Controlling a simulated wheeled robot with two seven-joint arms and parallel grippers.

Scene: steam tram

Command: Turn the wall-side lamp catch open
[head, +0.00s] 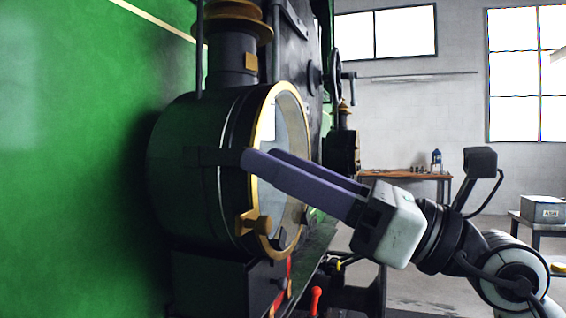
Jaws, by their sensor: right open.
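A large dark round lamp (185,165) with a brass rim (262,112) and a glass front (292,125) is mounted at the centre left. A brass catch with a round knob (254,224) sits low on the rim, on its left side. I cannot tell from its look whether it is turned. My right gripper (262,156) reaches in from the right. Its two long purple-grey fingers are apart, with nothing seen between them. The tips are at the lamp's rim, above the brass catch and apart from it. The fingers hide part of the rim and glass. My left gripper is not in view.
A green panel (75,160) fills the left side. A dark chimney with a brass cap (232,50) rises above the lamp. A red-handled lever (315,300) stands below. A workbench (405,177) and a grey box (542,208) are farther back right.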

